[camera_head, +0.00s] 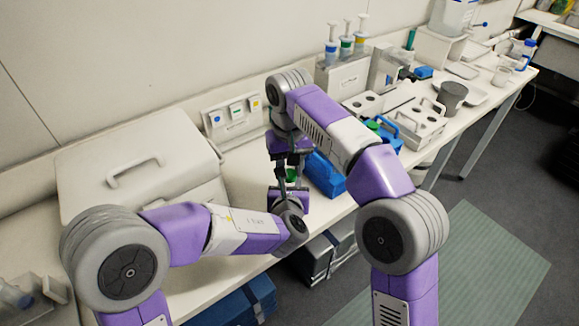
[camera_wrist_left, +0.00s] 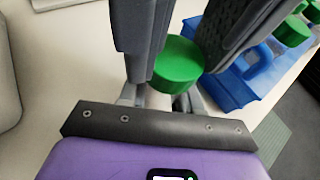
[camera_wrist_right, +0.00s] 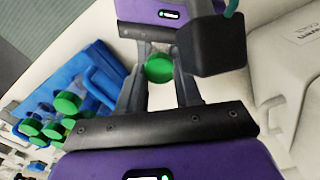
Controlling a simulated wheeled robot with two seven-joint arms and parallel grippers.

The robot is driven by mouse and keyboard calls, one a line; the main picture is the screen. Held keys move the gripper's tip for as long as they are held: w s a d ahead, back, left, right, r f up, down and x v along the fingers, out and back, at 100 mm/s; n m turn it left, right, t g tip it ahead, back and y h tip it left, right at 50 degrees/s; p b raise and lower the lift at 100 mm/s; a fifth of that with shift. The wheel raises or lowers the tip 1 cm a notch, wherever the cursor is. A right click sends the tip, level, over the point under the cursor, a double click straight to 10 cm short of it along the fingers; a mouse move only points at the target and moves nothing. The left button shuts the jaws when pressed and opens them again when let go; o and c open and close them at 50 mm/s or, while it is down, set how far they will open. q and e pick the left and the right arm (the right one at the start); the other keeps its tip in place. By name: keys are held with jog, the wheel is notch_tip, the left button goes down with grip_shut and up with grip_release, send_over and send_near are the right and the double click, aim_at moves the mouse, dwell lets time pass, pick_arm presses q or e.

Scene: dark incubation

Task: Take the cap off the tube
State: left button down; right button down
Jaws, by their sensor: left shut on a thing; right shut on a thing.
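The tube's green cap (camera_head: 291,174) shows between my two grippers, above the bench. It is large in the left wrist view (camera_wrist_left: 179,62) and also shows in the right wrist view (camera_wrist_right: 158,68). My right gripper (camera_head: 291,165) comes from the far side, with its fingers closed around the cap. My left gripper (camera_head: 290,187) faces it from the near side, shut on the tube. The tube (camera_wrist_left: 158,98) is mostly hidden by fingers; only a pale part shows below the cap. I cannot tell whether cap and tube are apart.
A blue rack (camera_wrist_right: 100,75) with several green-capped tubes stands close beside the grippers. A large pale case with a handle (camera_head: 130,170) is at the left. A panel with coloured buttons (camera_head: 235,115) is behind. White racks (camera_head: 415,125) stand at the right.

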jog(key=n, duration=0.4)
jog(key=c, duration=0.8)
grip_release()
jog(key=shift+o, duration=0.2)
